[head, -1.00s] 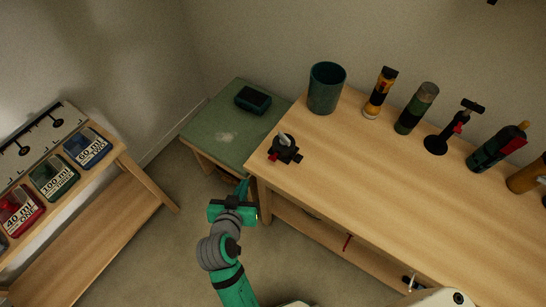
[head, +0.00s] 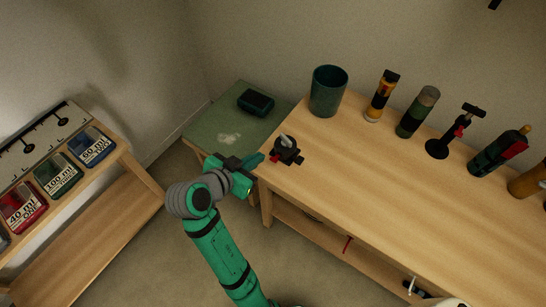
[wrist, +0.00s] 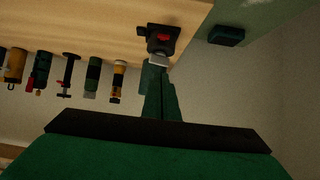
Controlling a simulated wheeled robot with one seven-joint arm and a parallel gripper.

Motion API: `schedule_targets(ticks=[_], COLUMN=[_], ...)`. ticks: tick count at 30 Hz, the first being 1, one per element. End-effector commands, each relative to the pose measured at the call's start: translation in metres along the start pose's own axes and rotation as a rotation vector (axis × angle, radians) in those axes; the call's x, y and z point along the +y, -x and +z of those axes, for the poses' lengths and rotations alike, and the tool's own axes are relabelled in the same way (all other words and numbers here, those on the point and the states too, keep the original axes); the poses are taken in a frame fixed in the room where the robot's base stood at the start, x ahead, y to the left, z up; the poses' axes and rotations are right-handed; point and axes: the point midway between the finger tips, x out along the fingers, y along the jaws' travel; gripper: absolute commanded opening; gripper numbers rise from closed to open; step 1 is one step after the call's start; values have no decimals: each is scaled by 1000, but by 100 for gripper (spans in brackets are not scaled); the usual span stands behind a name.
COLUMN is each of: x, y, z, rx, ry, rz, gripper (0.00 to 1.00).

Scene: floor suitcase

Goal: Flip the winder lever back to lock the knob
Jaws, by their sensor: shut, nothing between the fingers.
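The winder (head: 287,151) is a small dark device with a light grey upright piece and red parts, standing on the left end of the wooden bench top. In the wrist view the winder (wrist: 160,40) is just beyond my fingertips, with a red part on it and a pale piece facing me. Which piece is the lever and which the knob is too small to tell. My gripper (head: 257,160) is shut and empty, its tips just left of the winder near the bench edge. In the wrist view my gripper (wrist: 154,72) points at the winder; I cannot tell whether it touches.
A dark green cup (head: 327,92) stands behind the winder. Several bottles and tools line the bench's back, including a yellow-black one (head: 381,97). A green side table (head: 215,122) with a dark box (head: 256,102) is at the left. The bench front (head: 390,200) is clear.

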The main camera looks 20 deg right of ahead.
Motion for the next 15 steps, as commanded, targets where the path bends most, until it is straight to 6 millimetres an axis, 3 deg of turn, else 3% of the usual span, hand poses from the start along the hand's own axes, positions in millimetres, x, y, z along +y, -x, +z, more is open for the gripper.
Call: schedule_targets(ticks=[8,15], x=[1,1], y=[-7,-43], z=[0,1], rx=[-1,-1], ry=[1,2], rz=[4,4], gripper=[0,0])
